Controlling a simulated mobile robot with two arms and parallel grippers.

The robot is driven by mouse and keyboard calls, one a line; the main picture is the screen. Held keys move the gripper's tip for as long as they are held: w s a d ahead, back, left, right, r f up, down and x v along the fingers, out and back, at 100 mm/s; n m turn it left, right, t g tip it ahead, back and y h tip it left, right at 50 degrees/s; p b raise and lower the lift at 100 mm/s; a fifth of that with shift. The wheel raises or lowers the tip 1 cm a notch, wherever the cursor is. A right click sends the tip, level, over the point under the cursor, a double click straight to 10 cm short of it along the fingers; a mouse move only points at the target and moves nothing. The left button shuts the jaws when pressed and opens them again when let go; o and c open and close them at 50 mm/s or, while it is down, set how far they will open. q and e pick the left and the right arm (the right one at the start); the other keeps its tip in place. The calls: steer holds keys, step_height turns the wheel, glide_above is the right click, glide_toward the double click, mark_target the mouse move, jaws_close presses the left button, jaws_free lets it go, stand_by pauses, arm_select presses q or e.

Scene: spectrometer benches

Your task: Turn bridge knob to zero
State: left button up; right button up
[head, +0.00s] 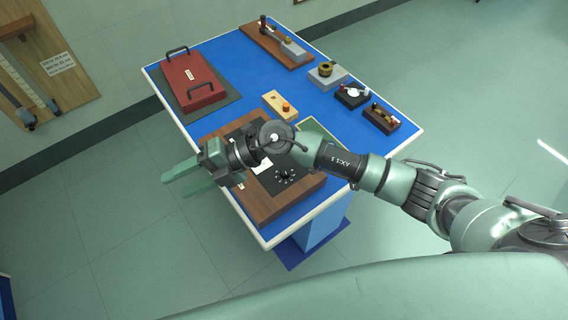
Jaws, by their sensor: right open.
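The likely bridge is a wooden box (303,191) with a black top panel, at the near left corner of the blue table. A black round knob (286,176) with white marks around it sits on the panel. The knob's pointer setting is too small to read. My right gripper (174,184) is open and empty, left of the box and beyond the table's left edge, pointing left. My right forearm and wrist pass over the box and hide part of its panel. My left gripper is not in view.
The blue table (237,62) also holds a red case (192,82) with black handles, a small wooden block with an orange knob (286,107), a long wooden-based instrument (277,43) and several small devices at right. A wooden wall board (45,57) hangs at left. The floor is clear.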

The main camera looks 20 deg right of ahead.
steer(key=w+d+f+n+h, duration=0.1)
steer(key=d+f+n+h, duration=0.1)
steer(key=d+f+h, duration=0.3)
steer(key=h, duration=0.9)
glide_above(285, 170)
steer(key=shift+m, duration=0.4)
step_height(285, 170, down, 4)
steer(key=shift+d+f+p, duration=0.1)
steer(key=shift+p, duration=0.2)
steer(key=shift+f, duration=0.25)
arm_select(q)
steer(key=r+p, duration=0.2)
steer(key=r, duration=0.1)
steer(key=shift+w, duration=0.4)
arm_select(e)
step_height(285, 170, down, 7)
steer(key=shift+r, duration=0.1)
jaws_close()
